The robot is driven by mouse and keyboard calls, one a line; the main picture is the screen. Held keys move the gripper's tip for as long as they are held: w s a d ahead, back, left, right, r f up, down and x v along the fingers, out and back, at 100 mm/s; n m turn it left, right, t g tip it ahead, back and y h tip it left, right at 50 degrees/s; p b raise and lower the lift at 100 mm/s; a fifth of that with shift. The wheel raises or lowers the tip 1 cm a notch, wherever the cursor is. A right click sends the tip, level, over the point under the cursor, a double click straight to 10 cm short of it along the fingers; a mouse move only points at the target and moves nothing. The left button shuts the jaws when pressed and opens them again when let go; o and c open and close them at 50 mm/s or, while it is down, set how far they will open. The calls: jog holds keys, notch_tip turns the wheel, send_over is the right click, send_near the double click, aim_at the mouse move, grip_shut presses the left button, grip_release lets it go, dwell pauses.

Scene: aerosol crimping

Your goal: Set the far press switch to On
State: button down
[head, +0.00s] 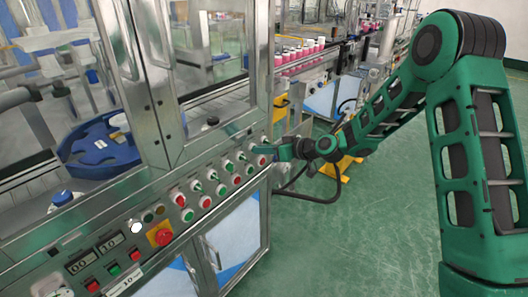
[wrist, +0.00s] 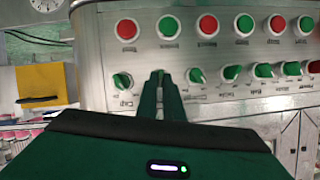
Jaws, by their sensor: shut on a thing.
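The control panel (head: 210,186) has rows of green and red buttons and green-handled rotary switches. My gripper (head: 268,149) is at the panel's far end in the head view. In the wrist view my gripper (wrist: 159,78) reaches into the row of switches, its narrow fingers shut on a switch knob. The fingers hide this knob, so its setting and label cannot be read. One green switch (wrist: 122,80) stands to the left of the fingers and another switch (wrist: 196,76) to the right, both apart from them. The labels appear upside down in the wrist view.
A red emergency button on a yellow plate (head: 160,234) sits at the panel's near part. A round gauge (wrist: 46,4) and a yellow box (wrist: 46,84) show left of the panel in the wrist view. Green floor (head: 350,245) lies open to the right of the machine.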

jog(key=shift+w+d+m+g+y, duration=0.1)
jog(key=shift+w+m+g+y, duration=0.15)
jog(key=shift+m+g+y, duration=0.6)
jog(key=shift+m+t, duration=0.25)
jog(key=shift+m, duration=0.2)
jog(key=c, duration=1.9)
grip_release()
jog(key=v, duration=1)
jog(key=shift+s+d+r, duration=0.15)
jog(key=shift+d+r, duration=0.05)
jog(key=shift+d, duration=0.1)
